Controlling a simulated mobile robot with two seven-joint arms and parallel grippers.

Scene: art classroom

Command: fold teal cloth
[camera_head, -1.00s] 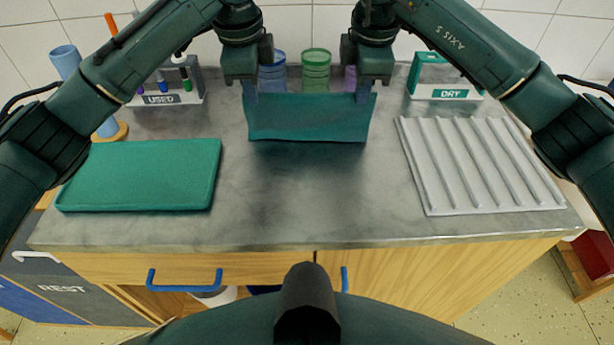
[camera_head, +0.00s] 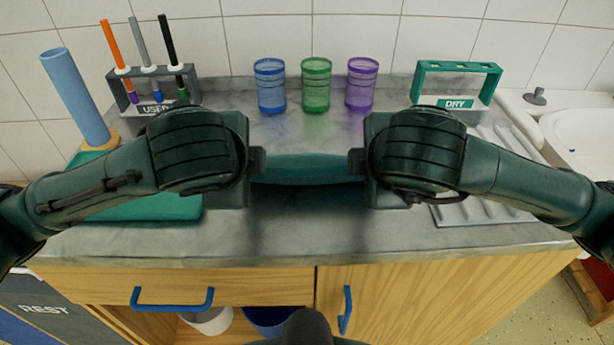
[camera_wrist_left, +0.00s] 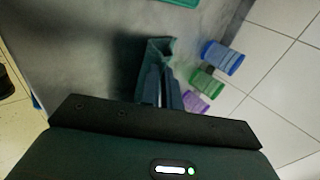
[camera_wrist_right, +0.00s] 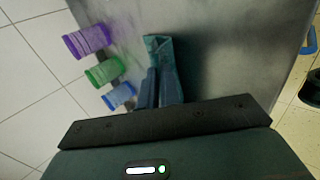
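The teal cloth (camera_head: 308,168) is stretched between my two grippers above the middle of the counter, seen as a narrow band in the head view. It also shows in the left wrist view (camera_wrist_left: 158,50) and the right wrist view (camera_wrist_right: 160,45). My left gripper (camera_head: 262,162) is shut on the cloth's left end. My right gripper (camera_head: 354,162) is shut on its right end. The fingertips and the gripped corners are partly hidden by the cloth and wrists. A dark shadow lies on the counter below the cloth.
Blue (camera_head: 270,86), green (camera_head: 316,84) and purple (camera_head: 361,84) cups stand along the back. My arms partly cover the teal tray (camera_head: 150,208) and ridged grey mat (camera_head: 480,210).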

